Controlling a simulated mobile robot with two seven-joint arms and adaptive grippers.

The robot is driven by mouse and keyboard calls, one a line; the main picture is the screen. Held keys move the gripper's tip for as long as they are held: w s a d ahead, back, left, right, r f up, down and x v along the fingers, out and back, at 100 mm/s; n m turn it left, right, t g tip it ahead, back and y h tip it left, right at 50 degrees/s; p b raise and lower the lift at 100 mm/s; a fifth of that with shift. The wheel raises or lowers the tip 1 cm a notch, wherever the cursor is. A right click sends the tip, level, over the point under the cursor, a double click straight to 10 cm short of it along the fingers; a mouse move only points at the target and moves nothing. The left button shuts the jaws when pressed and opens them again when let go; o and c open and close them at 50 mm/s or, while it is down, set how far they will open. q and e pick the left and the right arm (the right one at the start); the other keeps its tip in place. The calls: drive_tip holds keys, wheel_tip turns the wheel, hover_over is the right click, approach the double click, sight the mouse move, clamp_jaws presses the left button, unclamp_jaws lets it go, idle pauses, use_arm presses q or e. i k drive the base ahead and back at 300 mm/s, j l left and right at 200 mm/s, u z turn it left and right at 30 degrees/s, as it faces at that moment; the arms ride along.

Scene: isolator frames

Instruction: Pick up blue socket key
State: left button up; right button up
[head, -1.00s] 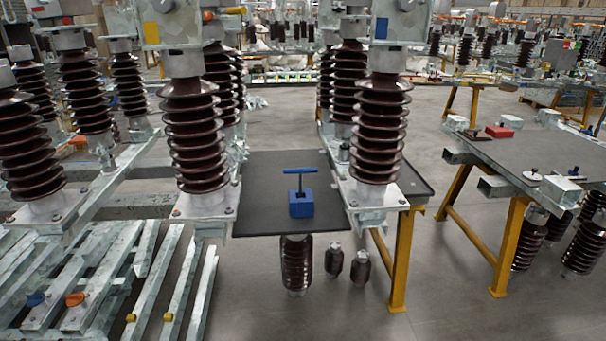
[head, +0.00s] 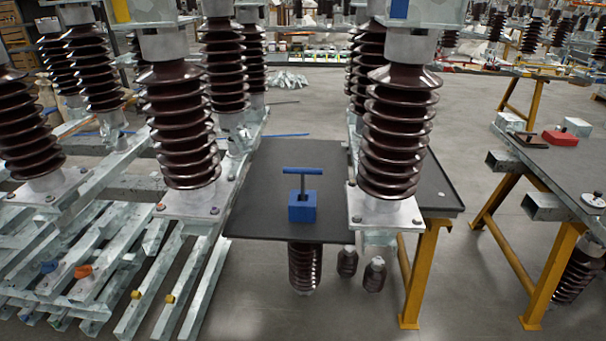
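The blue socket key (head: 302,172) has a blue T-bar handle on a dark shaft. It stands upright in a blue block (head: 302,207) near the front edge of a dark mat-like tabletop (head: 262,215). The shaft's lower end is hidden inside the block. Neither of my grippers shows in the head view.
Ribbed brown insulators on metal bases flank the tabletop at left (head: 180,125) and right (head: 396,135). Galvanised beams (head: 190,290) lie low at left. A yellow-legged table (head: 560,165) stands at right. Grey floor (head: 300,325) in front is clear.

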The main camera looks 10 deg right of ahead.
sight(302, 172)
drive_tip(key=i+l+u, duration=0.15)
drive_tip(key=l, duration=0.2)
drive_tip(key=i+l+u, duration=0.1)
drive_tip(key=l, duration=0.25)
drive_tip(key=i+l+u, duration=0.15)
drive_tip(key=l, duration=0.2)
drive_tip(key=i+l+u, duration=0.1)
drive_tip(key=l, duration=0.3)
drive_tip(key=i+l+u, duration=0.15)
drive_tip(key=l, duration=0.25)
